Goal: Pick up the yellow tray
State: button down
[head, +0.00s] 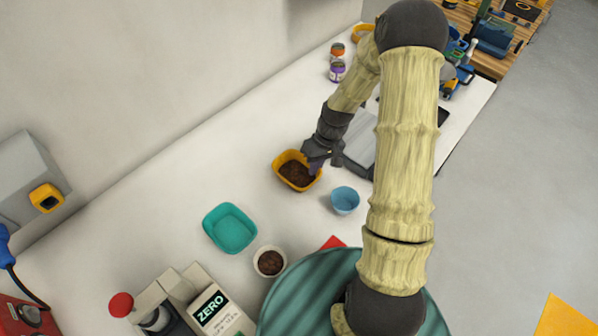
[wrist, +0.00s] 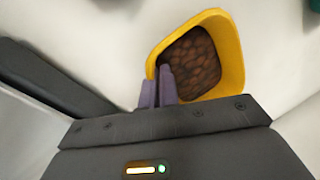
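The yellow tray (head: 279,175) is a small rounded square dish with dark brown pieces in it. It appears to rest on the white table. My gripper (head: 312,168) is at the tray's right side. Its two purple fingers (wrist: 158,84) are close together at the tray's near left wall, one outside and one over the inside. They look shut on that wall, and they hide part of it.
A blue cup (head: 345,200) stands close to the right of the tray. A teal tray (head: 230,228) and a white cup (head: 259,273) with brown contents are nearer. Jars (head: 337,71) stand farther back by the wall. A grey flat device (head: 360,155) lies behind my gripper.

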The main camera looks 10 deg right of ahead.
jog(key=shift+r, duration=0.1)
notch_tip(320, 180, up, 10)
jog(key=shift+f+b, duration=0.1)
jog(key=shift+b, duration=0.65)
